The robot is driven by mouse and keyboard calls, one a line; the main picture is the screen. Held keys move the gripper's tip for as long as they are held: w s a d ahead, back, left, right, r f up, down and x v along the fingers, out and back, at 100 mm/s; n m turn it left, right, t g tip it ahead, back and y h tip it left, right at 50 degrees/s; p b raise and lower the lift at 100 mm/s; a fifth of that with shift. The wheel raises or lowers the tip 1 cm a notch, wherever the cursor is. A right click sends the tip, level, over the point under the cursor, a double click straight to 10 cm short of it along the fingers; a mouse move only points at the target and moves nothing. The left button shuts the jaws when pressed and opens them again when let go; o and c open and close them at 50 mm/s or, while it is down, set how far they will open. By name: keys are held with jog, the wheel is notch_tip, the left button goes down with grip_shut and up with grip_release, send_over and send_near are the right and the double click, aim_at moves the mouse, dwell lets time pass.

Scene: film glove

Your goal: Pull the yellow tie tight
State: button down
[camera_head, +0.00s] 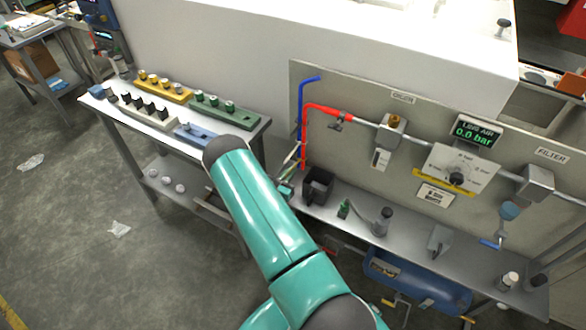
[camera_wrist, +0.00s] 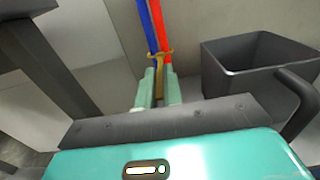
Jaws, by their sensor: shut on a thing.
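In the wrist view, a yellow tie (camera_wrist: 159,58) wraps around a blue hose (camera_wrist: 152,25) and a red hose (camera_wrist: 163,25), which run side by side. Its tail hangs down between the fingers of my gripper (camera_wrist: 159,88), which are shut on it just below the hoses. In the head view, the blue hose (camera_head: 301,105) and red hose (camera_head: 305,135) hang in front of the panel. I cannot tell how tight the loop is.
A dark open bin (camera_wrist: 232,70) stands close right of my gripper, also seen in the head view (camera_head: 318,186). A grey bench (camera_head: 400,236) with small parts extends right. A table (camera_head: 165,132) with colored blocks stands left.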

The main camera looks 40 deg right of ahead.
jog(key=shift+v, duration=0.8)
jog(key=c, duration=1.5)
grip_release()
jog(key=shift+a, duration=0.1)
jog(key=v, duration=1.3)
jog(key=shift+a, duration=0.3)
jog(key=shift+r, duration=0.15)
